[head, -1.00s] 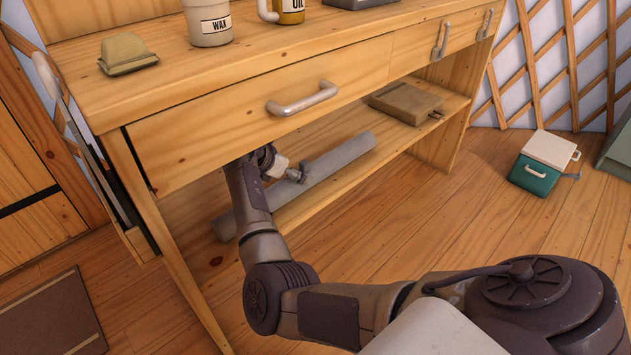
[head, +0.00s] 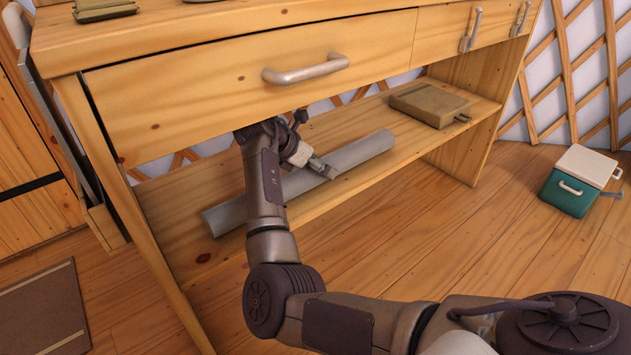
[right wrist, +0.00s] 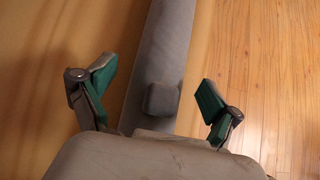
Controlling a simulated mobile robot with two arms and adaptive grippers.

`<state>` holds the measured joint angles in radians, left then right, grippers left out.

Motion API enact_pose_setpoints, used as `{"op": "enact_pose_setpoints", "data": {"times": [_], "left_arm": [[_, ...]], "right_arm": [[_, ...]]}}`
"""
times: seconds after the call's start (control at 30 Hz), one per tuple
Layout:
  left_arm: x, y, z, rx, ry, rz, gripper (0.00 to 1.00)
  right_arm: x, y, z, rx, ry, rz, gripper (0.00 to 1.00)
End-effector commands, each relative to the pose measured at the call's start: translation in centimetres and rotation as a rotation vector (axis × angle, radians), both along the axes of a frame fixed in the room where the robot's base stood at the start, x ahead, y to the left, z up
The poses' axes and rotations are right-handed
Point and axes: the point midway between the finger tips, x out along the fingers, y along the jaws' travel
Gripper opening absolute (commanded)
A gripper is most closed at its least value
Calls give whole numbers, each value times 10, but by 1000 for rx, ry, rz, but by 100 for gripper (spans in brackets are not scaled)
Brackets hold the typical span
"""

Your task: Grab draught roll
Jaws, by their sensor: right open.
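The draught roll (head: 355,155) is a long grey cylinder lying on the lower shelf of the wooden bench in the head view. It runs lengthwise along the shelf. My right gripper (head: 322,168) is under the drawer, over the middle of the roll, and partly hidden by its wrist. In the right wrist view, the roll (right wrist: 163,40) runs up between the two spread green-padded fingers of my right gripper (right wrist: 158,97). The fingers are open, one to each side of the roll, with no visible contact. My left gripper is not in view.
The bench's drawer front (head: 250,85) with its metal handle (head: 306,69) hangs over the shelf (head: 300,135). A flat brown box (head: 430,103) lies farther right on the shelf. A green and white cooler (head: 578,182) stands on the floor at right. A brown mat (head: 42,310) lies at lower left.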

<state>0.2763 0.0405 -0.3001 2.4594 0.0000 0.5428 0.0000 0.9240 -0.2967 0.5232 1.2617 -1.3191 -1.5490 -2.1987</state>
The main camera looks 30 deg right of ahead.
Motion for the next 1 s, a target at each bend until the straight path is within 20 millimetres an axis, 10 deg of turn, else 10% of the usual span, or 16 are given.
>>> {"op": "enact_pose_setpoints", "data": {"times": [0.27,0.73,1.0], "left_arm": [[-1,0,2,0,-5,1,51],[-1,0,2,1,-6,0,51],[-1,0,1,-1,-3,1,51]], "right_arm": [[0,0,0,0,0,0,91],[0,0,0,0,0,0,16],[0,-1,1,-2,-2,-1,13]]}}
